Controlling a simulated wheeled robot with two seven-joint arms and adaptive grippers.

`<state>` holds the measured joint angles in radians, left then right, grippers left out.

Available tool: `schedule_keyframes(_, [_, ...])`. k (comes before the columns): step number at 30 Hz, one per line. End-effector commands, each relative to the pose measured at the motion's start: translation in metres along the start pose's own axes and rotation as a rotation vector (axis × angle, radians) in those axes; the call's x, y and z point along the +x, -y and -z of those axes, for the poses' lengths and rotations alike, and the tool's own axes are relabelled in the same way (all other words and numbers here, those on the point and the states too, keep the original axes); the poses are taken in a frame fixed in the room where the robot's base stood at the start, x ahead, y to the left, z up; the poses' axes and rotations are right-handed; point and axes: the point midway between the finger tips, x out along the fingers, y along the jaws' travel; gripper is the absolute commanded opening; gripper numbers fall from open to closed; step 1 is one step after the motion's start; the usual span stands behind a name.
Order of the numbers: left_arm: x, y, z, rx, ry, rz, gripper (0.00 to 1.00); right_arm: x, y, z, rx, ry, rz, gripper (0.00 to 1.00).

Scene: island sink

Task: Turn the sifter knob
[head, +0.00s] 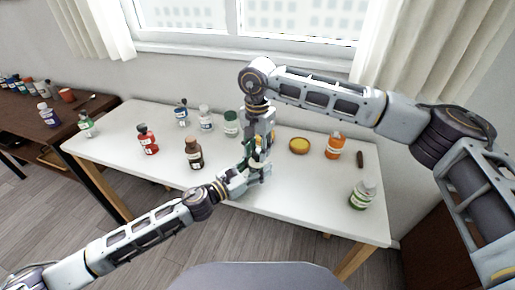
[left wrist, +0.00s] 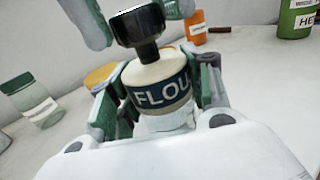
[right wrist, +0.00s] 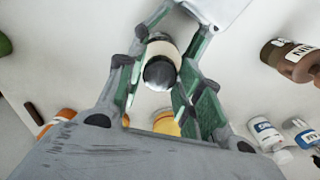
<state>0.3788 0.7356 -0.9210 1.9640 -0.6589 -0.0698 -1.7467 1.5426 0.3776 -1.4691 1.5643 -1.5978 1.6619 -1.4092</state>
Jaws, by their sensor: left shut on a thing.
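The flour sifter is a cream jar with a dark blue FLOUR band (left wrist: 160,92) and a black knob (left wrist: 138,28) on top. My left gripper (head: 252,170) is shut on its body, with fingers on both sides, and holds it slightly tilted in the left wrist view. The knob (right wrist: 160,73) also shows from above in the right wrist view. My right gripper (right wrist: 155,100) is open above the sifter, its fingers on either side of the knob with visible gaps. In the head view the two grippers meet and mostly hide the sifter.
On the white table (head: 310,215) stand a brown bottle (head: 194,153), a red bottle (head: 147,139), an orange bottle (head: 334,145), a green bottle (head: 362,194) and a yellow-filled dish (head: 299,146). Other bottles stand at the back.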

Motion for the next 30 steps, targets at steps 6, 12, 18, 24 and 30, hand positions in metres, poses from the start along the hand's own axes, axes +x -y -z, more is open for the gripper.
schedule_keyframes(6, [0.0000, 0.0000, 0.0001, 0.000, 0.000, 0.000, 0.23, -0.0001, 0.0000, 0.0000, 0.000, 0.000, 0.000, 0.08])
schedule_keyframes(12, [0.0000, 0.0000, 0.0001, 0.000, 0.000, 0.000, 0.23, -0.0002, 0.0001, -0.0001, 0.010, 0.000, 0.000, 0.08])
schedule_keyframes(18, [0.0000, 0.0000, 0.0001, 0.000, 0.000, 0.000, 0.23, -0.0002, 0.0001, -0.0001, 0.054, 0.000, 0.000, 0.07])
schedule_keyframes(24, [0.0000, 0.0000, 0.0001, 0.000, 0.000, 0.000, 0.23, -0.0001, 0.0001, -0.0002, 0.148, 0.000, 0.000, 0.07])
schedule_keyframes(30, [0.0000, 0.0001, 0.0001, 0.000, 0.000, 0.000, 0.23, -0.0002, 0.0002, -0.0003, 0.286, 0.001, 0.000, 0.07])
